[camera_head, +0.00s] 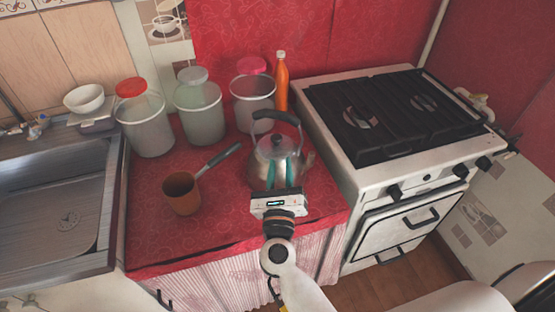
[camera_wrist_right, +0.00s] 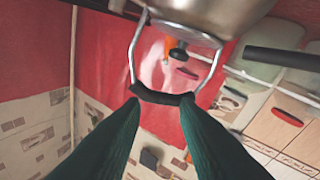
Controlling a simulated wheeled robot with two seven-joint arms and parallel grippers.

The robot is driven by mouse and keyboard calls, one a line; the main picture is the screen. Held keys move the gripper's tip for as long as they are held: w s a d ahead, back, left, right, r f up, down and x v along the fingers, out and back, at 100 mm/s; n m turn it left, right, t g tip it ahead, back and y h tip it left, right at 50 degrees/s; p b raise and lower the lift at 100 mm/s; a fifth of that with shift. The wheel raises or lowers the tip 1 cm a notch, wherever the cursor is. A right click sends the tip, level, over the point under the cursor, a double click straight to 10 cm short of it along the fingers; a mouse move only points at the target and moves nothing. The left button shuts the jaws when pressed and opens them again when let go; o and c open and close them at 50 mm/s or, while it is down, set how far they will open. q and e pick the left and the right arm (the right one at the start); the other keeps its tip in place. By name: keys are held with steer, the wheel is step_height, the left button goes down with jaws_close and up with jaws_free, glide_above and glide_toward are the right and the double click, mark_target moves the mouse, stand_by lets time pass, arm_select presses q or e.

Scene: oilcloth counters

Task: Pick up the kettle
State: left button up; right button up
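The kettle (camera_head: 265,172) is metal with a dark lid knob and a dark arched handle. It stands upright at the right part of the red counter. My right gripper (camera_head: 279,166) is in front of it, its two green fingers apart and overlapping the kettle's body in the head view. In the right wrist view the kettle (camera_wrist_right: 215,12) appears upside down at the top edge, and its handle's dark grip lies just past the tips of the spread fingers (camera_wrist_right: 160,104). No hold on the handle shows. My left gripper is not in view.
A brown pot (camera_head: 182,196) with a long handle is left of the kettle. Several lidded canisters (camera_head: 147,128) and an orange bottle (camera_head: 281,85) stand behind. The stove (camera_head: 350,165) is at right, the sink (camera_head: 60,210) at left. The counter's front strip is clear.

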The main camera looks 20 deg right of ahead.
mark_target(300, 146)
steer(key=w+d+f+m+g+h, duration=0.1)
steer(key=w+d+m, duration=0.1)
steer(key=d, duration=0.1)
steer(key=w+d+f+m+g+h+p, duration=0.1)
steer(key=w+d+m, duration=0.1)
steer(key=w, duration=0.1)
steer(key=w+d+f+m+g+h+p, duration=0.1)
steer(key=w+d+m, duration=0.1)
steer(key=w+d, duration=0.1)
steer(key=shift+w+d+f+g, duration=0.25)
steer(key=shift+d+f+g, duration=0.05)
steer(key=shift+f+g, duration=0.1)
steer(key=shift+w+d, duration=0.3)
steer(key=shift+w, duration=0.15)
steer(key=shift+s, duration=0.1)
jaws_close()
stand_by(0.8)
steer(key=shift+r, duration=0.1)
